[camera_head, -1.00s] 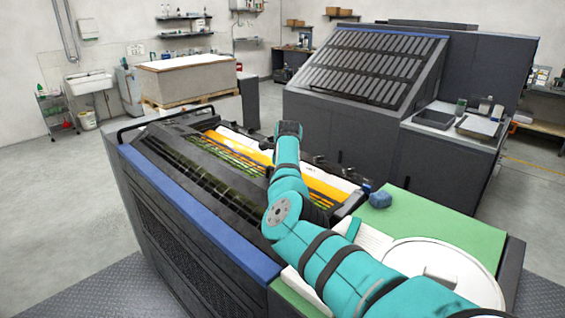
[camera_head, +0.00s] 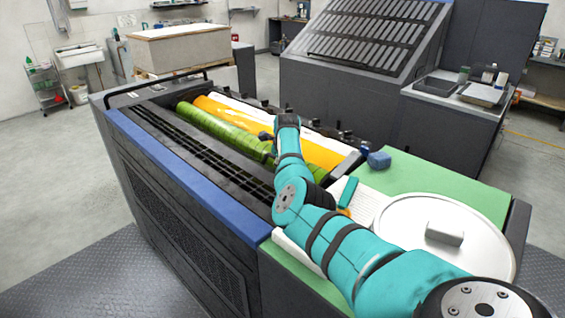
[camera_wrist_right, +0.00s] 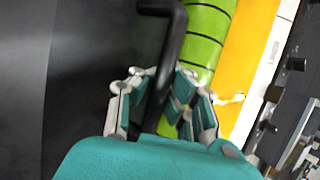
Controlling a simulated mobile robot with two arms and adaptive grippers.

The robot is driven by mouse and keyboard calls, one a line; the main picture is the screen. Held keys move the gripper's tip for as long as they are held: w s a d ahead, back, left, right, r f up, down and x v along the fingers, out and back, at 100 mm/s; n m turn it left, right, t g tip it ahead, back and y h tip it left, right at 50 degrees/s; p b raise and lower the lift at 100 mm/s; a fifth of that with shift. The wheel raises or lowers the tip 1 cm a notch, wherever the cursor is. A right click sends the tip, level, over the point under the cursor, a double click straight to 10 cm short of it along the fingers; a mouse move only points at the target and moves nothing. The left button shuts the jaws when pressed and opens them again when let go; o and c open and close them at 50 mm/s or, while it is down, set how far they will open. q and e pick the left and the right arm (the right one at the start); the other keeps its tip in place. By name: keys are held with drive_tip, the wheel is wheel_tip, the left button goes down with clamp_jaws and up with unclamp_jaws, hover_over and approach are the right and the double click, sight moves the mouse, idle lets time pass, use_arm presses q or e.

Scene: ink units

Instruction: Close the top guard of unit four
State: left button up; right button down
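The near ink unit lies below my head camera, with a long green roller (camera_head: 222,128) and an orange roller (camera_head: 232,112) bare to view. A dark slotted strip (camera_head: 190,146) runs along them, behind the blue front edge; I cannot tell if it is the top guard. My right gripper (camera_wrist_right: 163,78) has a bent black bar (camera_wrist_right: 174,38) between its fingers, above the green roller; whether the pads touch it is unclear. In the head view my right wrist (camera_head: 288,122) hides part of the rollers. My left gripper is not in view.
A green top (camera_head: 455,178) with a round white lid (camera_head: 400,225) and a blue lump (camera_head: 379,160) lies right of the rollers. Another dark machine (camera_head: 345,100) stands behind. A pale stack (camera_head: 190,50) stands at back left. Floor is clear at left.

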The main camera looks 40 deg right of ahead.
drive_tip(key=shift+w+a, duration=0.1)
drive_tip(key=shift+a, duration=0.1)
drive_tip(key=c, duration=1.3)
unclamp_jaws()
drive_tip(key=shift+a+r, duration=0.2)
drive_tip(key=shift+a, duration=0.05)
drive_tip(key=shift+d, duration=0.1)
drive_tip(key=v, duration=1.2)
drive_tip(key=shift+d, duration=0.1)
